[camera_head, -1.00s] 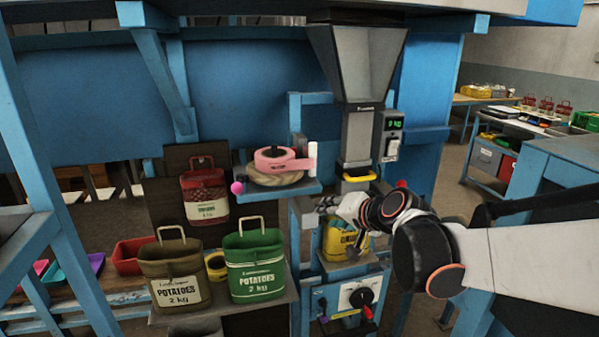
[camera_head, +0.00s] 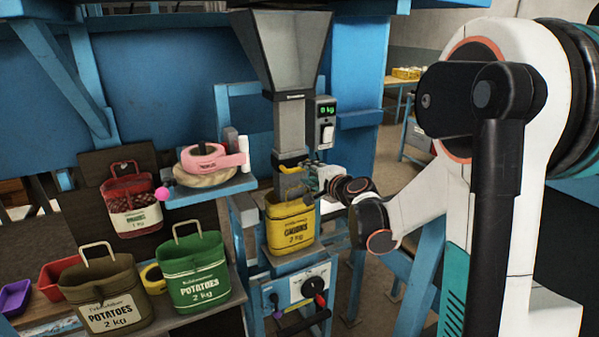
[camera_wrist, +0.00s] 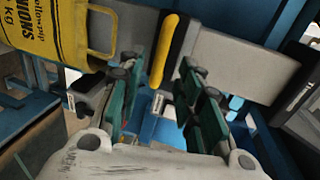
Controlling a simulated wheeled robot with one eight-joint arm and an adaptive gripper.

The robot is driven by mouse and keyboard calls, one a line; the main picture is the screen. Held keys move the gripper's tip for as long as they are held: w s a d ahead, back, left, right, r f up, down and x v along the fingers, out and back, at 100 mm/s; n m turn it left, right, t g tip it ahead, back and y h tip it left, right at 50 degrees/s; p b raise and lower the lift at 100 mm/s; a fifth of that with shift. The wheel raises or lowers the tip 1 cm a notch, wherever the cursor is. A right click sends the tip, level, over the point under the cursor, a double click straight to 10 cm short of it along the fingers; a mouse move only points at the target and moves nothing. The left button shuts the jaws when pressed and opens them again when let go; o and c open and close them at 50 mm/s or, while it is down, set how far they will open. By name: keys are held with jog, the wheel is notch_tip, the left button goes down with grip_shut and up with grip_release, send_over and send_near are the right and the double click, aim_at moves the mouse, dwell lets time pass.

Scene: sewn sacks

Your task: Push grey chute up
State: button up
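The grey chute (camera_head: 288,130) hangs upright under the flared hopper (camera_head: 281,50), with a yellow handle (camera_head: 291,170) at its lower end. In the wrist view the chute (camera_wrist: 230,68) runs across the top and the yellow handle (camera_wrist: 164,50) lies ahead of and between the fingertips. My gripper (camera_wrist: 157,72) is open, its green-padded fingers on either side with a gap between them. In the head view my gripper (camera_head: 312,180) is at the right side of the chute's lower end, beside the handle. Whether a finger touches the handle cannot be told.
A yellow onion sack (camera_head: 291,222) stands right under the chute, close to my gripper, on a stand with a dial (camera_head: 316,284). A scale display (camera_head: 327,122) is beside the chute. Left are a pink tape roll (camera_head: 203,158), a green sack (camera_head: 194,268) and an olive sack (camera_head: 106,298).

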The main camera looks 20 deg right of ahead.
aim_at(301, 169)
jog(key=x, duration=0.6)
jog(key=shift+w+f+b, duration=0.1)
jog(key=shift+w+b, duration=0.2)
jog(key=shift+b, duration=0.1)
grip_shut()
